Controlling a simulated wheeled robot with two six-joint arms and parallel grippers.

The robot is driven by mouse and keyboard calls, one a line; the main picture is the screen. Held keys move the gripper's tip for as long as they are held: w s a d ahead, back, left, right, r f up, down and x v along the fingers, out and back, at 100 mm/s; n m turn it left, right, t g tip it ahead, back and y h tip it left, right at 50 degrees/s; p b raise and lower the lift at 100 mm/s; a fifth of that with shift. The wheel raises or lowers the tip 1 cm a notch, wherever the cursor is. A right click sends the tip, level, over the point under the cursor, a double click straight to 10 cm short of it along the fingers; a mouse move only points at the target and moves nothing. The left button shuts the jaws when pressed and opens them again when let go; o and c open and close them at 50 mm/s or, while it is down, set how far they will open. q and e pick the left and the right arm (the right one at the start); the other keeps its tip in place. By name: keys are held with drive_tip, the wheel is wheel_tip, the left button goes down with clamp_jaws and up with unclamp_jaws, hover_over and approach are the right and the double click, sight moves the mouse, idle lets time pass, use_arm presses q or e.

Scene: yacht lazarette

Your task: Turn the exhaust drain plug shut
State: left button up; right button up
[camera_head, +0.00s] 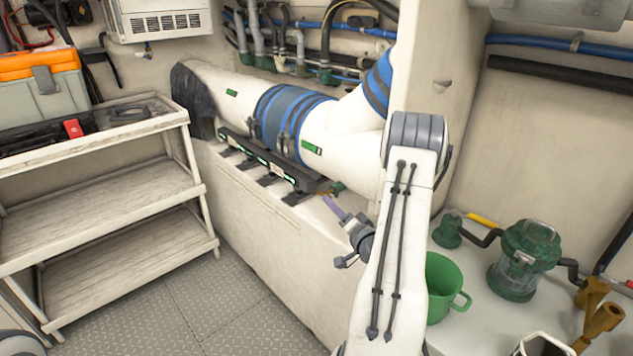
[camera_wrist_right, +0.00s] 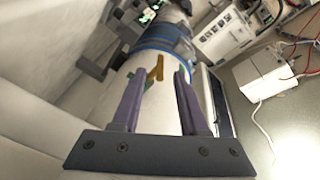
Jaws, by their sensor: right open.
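The white exhaust pipe (camera_head: 345,140) with blue bands runs along the ledge and slopes down toward my right arm. A small green fitting (camera_head: 337,187) sits at its underside, beside my right gripper (camera_head: 328,201). In the right wrist view, a small brass handle (camera_wrist_right: 157,70), which looks like the drain plug's, shows against the white pipe (camera_wrist_right: 155,100). It lies between the open purple fingertips of my right gripper (camera_wrist_right: 158,80), as seen from there. Contact cannot be told. In the head view my fingers partly hide the plug. My left gripper is not in view.
A black rail (camera_head: 265,160) lies along the ledge under the pipe. A green mug (camera_head: 442,288), a green strainer (camera_head: 525,260) and brass fittings (camera_head: 598,315) stand at the right. A shelf cart (camera_head: 110,205) stands at the left; the floor (camera_head: 215,305) beside it is clear.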

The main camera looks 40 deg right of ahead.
drive_tip(key=x, duration=1)
drive_tip(key=shift+p, duration=0.3)
drive_tip(key=shift+w+a, duration=0.1)
clamp_jaws()
